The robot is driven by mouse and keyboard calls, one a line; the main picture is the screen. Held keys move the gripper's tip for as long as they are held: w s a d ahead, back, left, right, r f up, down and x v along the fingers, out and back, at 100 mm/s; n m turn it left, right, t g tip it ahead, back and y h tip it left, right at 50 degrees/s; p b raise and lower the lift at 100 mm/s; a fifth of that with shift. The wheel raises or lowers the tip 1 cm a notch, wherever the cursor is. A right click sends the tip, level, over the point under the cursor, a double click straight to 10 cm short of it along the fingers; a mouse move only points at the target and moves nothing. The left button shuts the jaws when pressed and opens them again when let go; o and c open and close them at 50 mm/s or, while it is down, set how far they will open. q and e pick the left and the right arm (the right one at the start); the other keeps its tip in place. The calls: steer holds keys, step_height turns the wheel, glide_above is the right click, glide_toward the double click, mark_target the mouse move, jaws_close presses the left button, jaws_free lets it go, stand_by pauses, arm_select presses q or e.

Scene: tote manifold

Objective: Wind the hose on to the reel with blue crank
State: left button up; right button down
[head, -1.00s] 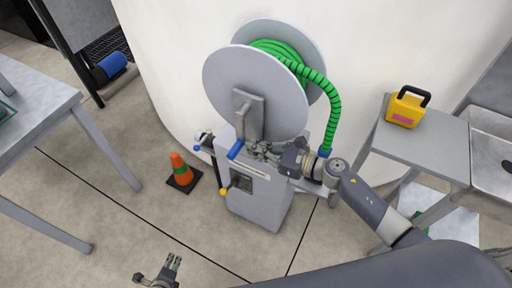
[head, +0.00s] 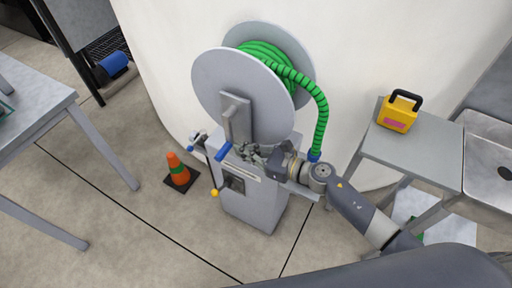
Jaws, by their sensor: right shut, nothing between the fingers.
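The grey reel (head: 215,85) stands on a grey cabinet, with the green hose (head: 266,57) wound between its two discs. The hose's free end (head: 321,125) hangs down on the right to a blue fitting (head: 314,156). A grey crank arm (head: 235,118) is on the reel's front, and its blue crank handle (head: 223,151) sits low, pointing out to the left. My right gripper (head: 248,153) is shut and empty, just right of the blue handle; whether it touches the crank I cannot tell. My left gripper is out of view.
The grey cabinet (head: 250,205) has a lever with a yellow knob (head: 215,193). An orange cone (head: 178,170) stands on the floor to its left. A yellow box (head: 398,112) sits on a side table (head: 425,150) beside a sink. A grey table (head: 40,125) is at left.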

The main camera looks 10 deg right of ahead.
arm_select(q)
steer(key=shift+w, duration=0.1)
arm_select(e)
steer(key=v, duration=1.1)
steer(key=shift+s+d, duration=0.25)
steer(key=shift+d, duration=0.05)
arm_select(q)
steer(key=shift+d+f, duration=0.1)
arm_select(e)
steer(key=shift+r, duration=0.15)
